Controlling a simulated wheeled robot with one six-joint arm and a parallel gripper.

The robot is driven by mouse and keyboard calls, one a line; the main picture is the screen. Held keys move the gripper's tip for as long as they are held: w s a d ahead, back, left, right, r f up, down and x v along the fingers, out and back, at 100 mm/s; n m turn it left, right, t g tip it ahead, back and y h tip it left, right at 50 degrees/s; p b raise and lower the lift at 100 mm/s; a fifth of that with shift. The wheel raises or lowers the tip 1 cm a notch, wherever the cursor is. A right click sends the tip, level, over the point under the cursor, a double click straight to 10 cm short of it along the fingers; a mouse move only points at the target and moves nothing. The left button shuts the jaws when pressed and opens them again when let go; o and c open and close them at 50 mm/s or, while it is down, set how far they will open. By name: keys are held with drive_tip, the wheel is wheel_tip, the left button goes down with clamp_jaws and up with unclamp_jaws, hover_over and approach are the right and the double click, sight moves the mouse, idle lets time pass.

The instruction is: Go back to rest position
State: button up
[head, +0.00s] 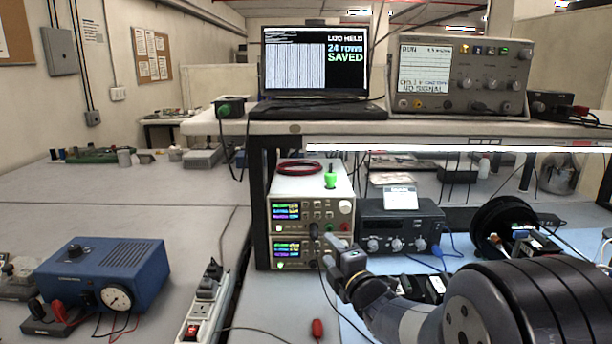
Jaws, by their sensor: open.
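My gripper (331,252) is at the end of my arm, which reaches in from the lower right. It is open, with its fingers in front of the right side of the two stacked bench power supplies (284,217). I see nothing held between the fingers, though the fingers are small here. I cannot tell whether they touch the lower supply's front. My arm hides part of the bench at the lower right.
A laptop (314,60) reading "24 rows SAVED" and an instrument reading "NO SIGNAL" (444,72) stand on the shelf. A grey-black unit (400,229), a cable reel (503,222), a blue gauge box (104,271) and a power strip (205,300) surround the work area. The left bench's middle is clear.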

sight(318, 239)
drive_tip(key=p+x, duration=0.2)
drive_tip(key=x, duration=0.5)
drive_tip(key=shift+w+a, duration=0.15)
drive_tip(key=shift+w, duration=0.1)
drive_tip(key=shift+s+a, duration=0.1)
drive_tip(key=p, duration=0.2)
drive_tip(key=shift+s+p, duration=0.3)
drive_tip(key=shift+s, duration=0.05)
